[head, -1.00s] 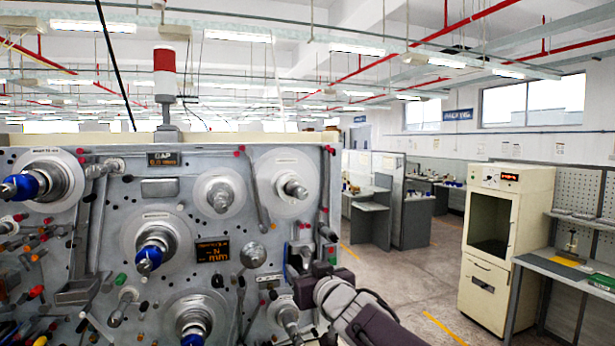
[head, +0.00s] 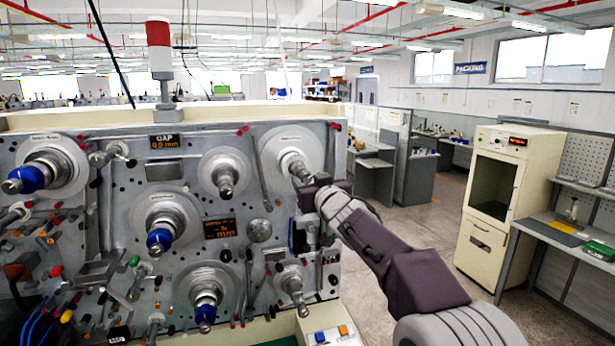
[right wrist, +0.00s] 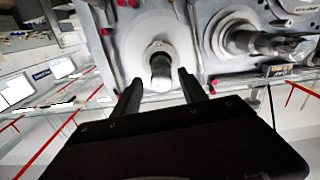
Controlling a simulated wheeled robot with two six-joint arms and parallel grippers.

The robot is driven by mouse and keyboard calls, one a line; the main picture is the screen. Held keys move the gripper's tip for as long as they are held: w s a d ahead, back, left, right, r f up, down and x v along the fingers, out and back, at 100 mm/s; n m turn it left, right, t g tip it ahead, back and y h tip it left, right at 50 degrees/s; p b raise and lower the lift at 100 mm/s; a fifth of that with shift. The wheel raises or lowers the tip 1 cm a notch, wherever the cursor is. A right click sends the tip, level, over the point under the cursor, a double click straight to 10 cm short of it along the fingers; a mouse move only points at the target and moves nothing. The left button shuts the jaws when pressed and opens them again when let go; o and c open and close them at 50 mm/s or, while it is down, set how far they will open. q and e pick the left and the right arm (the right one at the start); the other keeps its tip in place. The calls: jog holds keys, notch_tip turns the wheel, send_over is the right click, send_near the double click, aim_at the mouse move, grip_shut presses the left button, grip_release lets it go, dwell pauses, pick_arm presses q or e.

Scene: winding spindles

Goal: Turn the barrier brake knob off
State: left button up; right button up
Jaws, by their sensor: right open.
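The winding machine's grey panel (head: 130,195) fills the left of the head view, with several spindles and small knobs. No readable label marks the barrier brake knob, so I cannot tell which one it is. My right gripper (head: 308,192) is at the panel's right side, just below the tip of the upper right spindle (head: 291,160). In the right wrist view its two fingers (right wrist: 160,92) are apart and empty, and a spindle tip (right wrist: 161,68) shows between them, beyond the fingertips. Whether they touch is unclear. My left gripper is not in view.
A round grey knob (head: 259,230) and a lower right spindle (head: 290,280) sit below the gripper. A box with blue and orange buttons (head: 330,335) stands at the bottom. Open floor lies right of the machine, before a cream cabinet (head: 500,200).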

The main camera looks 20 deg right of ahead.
jog(key=shift+w+a+r, duration=0.1)
jog(key=shift+w+r, duration=0.05)
jog(key=shift+w, duration=0.5)
jog(key=shift+s, duration=0.1)
grip_shut()
jog(key=n, duration=0.5)
jog(key=shift+n, duration=0.4)
jog(key=n, duration=0.6)
jog(key=shift+b, duration=0.35)
